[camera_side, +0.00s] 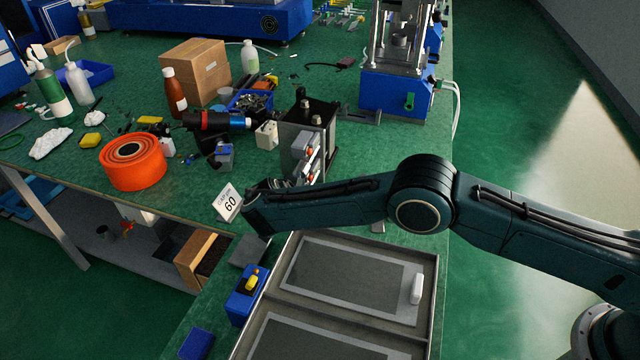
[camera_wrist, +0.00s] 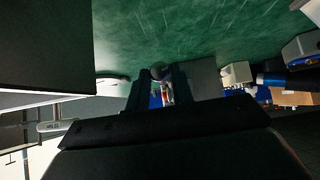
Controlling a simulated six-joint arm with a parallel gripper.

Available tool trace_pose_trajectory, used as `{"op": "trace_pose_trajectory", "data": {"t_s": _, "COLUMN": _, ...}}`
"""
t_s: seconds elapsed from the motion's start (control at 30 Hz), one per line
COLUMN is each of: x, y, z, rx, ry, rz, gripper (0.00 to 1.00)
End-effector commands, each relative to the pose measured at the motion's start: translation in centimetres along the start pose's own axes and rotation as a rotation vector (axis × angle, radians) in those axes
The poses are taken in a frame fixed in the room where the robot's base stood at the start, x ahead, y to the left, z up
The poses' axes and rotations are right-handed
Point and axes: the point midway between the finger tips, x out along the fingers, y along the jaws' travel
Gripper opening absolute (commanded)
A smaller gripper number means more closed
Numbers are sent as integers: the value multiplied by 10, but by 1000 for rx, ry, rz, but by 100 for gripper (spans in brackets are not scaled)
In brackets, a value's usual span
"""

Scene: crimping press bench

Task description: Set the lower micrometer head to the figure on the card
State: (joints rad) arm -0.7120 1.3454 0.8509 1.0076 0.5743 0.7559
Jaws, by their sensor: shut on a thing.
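The card (camera_side: 229,204) stands on the bench in the side view, tilted, and reads 60. The dark block of the crimping fixture (camera_side: 292,137) carries micrometer heads on its right face; the upper head (camera_side: 309,139) is in plain view. The lower micrometer head (camera_side: 311,174) sits just above my forearm and is partly hidden. My gripper (camera_wrist: 162,90) shows in the wrist view with its two dark fingers close together, shut on the lower micrometer head, of which a small red and pale part shows between them. The scale markings are too small to read.
An orange reel (camera_side: 133,164), a cardboard box (camera_side: 195,72) and a brown bottle (camera_side: 174,92) stand to the left. A metal tray (camera_side: 432,293) lies in front of my arm. A blue press (camera_side: 393,93) stands behind. Bare green bench shows between the reel and the card.

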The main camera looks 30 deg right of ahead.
Motion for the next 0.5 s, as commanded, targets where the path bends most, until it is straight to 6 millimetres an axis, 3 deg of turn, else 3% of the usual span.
{"op": "trace_pose_trajectory", "data": {"t_s": 0.5, "x": -1, "y": -2, "z": -3, "rx": -33, "ry": -3, "rz": 33, "gripper": 0}}
